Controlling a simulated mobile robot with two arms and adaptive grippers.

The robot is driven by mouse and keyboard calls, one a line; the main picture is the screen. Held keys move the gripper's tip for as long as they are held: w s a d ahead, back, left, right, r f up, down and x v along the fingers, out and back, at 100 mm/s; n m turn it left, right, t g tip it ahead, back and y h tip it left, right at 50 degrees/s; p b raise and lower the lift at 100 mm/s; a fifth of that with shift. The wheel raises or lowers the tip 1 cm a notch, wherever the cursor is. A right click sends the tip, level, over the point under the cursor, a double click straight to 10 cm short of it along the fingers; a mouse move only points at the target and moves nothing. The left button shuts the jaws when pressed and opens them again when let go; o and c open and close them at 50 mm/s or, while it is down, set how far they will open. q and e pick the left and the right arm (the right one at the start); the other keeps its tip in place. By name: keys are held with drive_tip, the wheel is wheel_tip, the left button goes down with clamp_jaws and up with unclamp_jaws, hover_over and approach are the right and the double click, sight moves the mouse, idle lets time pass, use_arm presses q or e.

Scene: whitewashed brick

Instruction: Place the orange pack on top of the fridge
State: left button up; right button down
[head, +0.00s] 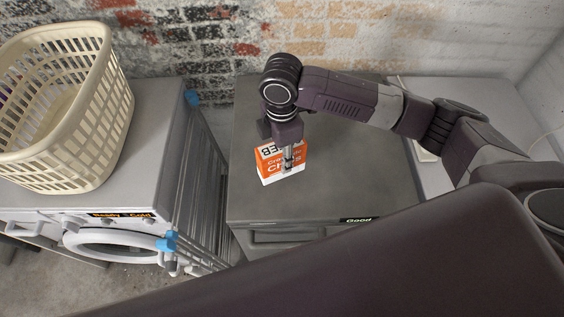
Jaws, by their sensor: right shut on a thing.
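The orange pack (268,165) is an orange and white box with dark lettering. It is upright over the grey fridge top (355,185), towards its left side. My right gripper (288,160) comes down from above and is shut on the pack. I cannot tell whether the pack's base touches the fridge top or hangs just above it. The fridge has a "Good" label on its front edge. My left gripper is not in view.
A cream laundry basket (112,105) stands on a white washing machine (150,165) at the left. A folded drying rack (200,190) stands between the washer and the fridge. A white surface (460,95) lies to the right. A brick wall (200,45) is behind.

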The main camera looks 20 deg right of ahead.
wheel_tip(320, 180, down, 4)
drive_tip(key=shift+r+p, duration=0.1)
drive_tip(key=shift+p, duration=0.3)
drive_tip(key=shift+f, duration=0.55)
drive_tip(key=shift+f, duration=0.2)
drive_tip(key=c, duration=1.4)
unclamp_jaws()
wheel_tip(320, 180, up, 12)
drive_tip(key=b, duration=0.3)
drive_tip(key=shift+r, duration=0.2)
